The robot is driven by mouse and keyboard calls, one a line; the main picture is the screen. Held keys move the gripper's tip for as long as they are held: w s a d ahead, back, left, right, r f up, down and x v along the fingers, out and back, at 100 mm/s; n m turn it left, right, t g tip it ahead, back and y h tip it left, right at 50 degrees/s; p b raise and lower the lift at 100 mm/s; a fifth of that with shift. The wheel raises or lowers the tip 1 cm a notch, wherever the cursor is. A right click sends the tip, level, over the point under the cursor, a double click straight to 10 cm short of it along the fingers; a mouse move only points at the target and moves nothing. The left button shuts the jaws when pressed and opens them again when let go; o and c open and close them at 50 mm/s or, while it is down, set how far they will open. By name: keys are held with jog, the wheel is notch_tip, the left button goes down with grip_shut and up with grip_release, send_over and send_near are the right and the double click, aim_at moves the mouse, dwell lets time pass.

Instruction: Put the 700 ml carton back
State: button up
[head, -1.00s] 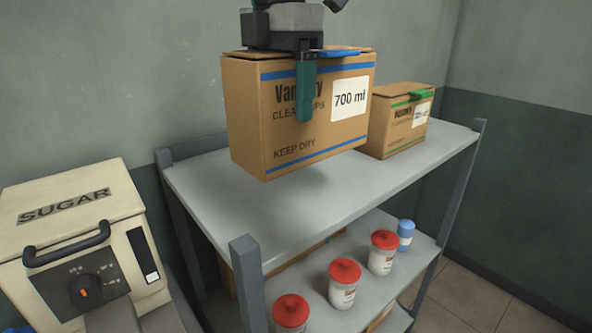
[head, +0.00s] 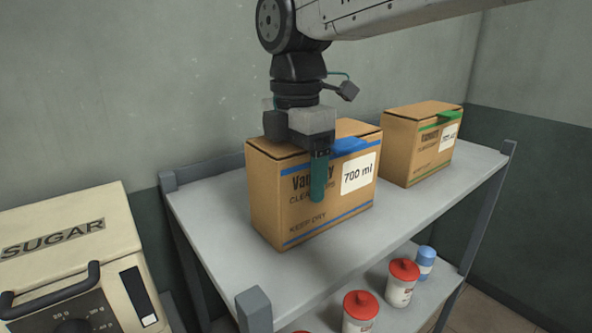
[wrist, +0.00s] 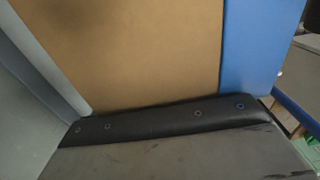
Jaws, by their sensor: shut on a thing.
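The 700 ml carton (head: 275,205) is a brown box with blue bands, a blue tab and a white "700 ml" label. In the head view it is upright on or just above the grey top shelf (head: 215,210); I cannot tell for sure whether its base touches. My gripper (head: 318,178) is shut on the carton from above, with one green finger down its front face. The other finger is hidden. In the wrist view the carton's brown face (wrist: 150,50) and blue band (wrist: 248,45) fill the upper part, close to the gripper.
A smaller-labelled carton with green bands (head: 408,145) stands to the right on the same shelf, with a gap between. Red-lidded jars (head: 402,280) and a blue-topped bottle (head: 425,262) stand on the lower shelf. A cream SUGAR machine (head: 65,235) is at left. The shelf's left end is clear.

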jog(key=o, duration=1)
jog(key=shift+f, duration=0.15)
jog(key=shift+s, duration=0.1)
notch_tip(320, 180, up, 12)
jog(key=shift+r, duration=0.15)
